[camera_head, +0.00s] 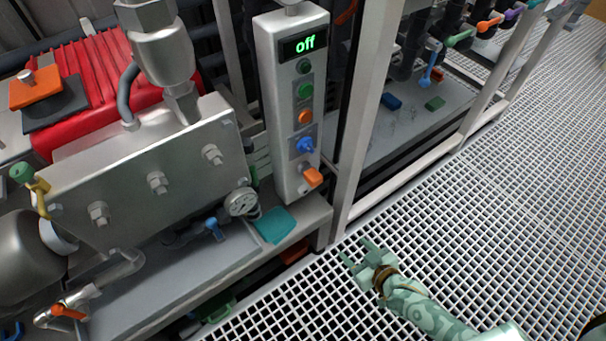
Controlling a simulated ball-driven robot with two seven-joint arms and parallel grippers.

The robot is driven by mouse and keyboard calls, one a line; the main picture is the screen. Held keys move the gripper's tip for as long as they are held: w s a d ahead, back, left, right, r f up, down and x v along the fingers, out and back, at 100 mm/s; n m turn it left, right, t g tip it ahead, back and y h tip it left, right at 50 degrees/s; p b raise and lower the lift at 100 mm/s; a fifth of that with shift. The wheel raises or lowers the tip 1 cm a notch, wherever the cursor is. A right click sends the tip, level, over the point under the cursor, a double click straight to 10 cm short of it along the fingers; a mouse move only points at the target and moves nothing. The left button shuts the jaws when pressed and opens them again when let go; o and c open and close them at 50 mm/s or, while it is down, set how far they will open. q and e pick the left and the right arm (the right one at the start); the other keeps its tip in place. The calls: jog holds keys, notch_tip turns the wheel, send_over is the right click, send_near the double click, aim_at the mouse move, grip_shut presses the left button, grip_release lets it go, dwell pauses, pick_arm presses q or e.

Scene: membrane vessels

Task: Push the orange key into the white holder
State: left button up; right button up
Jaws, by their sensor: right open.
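The orange key (313,177) sticks out at the lower front of a tall white control box, which appears to be the white holder (290,183). How deep the key sits cannot be told. The box carries a display reading "off" and green, orange and blue knobs above the key. My right gripper (353,248) is open and empty, below and to the right of the key, over the grating and apart from the box. My left gripper is out of view.
A white frame post (362,120) stands just right of the box. A teal flat piece (275,225) lies on the ledge below it. Pipes, a gauge (242,202) and a metal block (140,180) crowd the left. The floor grating (480,220) at right is clear.

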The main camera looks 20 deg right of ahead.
jog(key=w+a+r+t+y+b, duration=0.2)
jog(key=w+r+t+b, duration=0.15)
jog(key=w, duration=0.45)
jog(key=t+y+b, duration=0.1)
jog(key=t+b, duration=0.1)
send_near(318, 184)
jog(key=w, duration=0.3)
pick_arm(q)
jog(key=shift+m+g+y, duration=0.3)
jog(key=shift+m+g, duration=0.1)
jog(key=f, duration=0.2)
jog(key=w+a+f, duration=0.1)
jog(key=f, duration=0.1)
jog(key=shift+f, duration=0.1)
pick_arm(e)
jog(key=shift+a+r, duration=0.35)
jog(key=shift+a, duration=0.1)
jog(key=shift+w, duration=0.1)
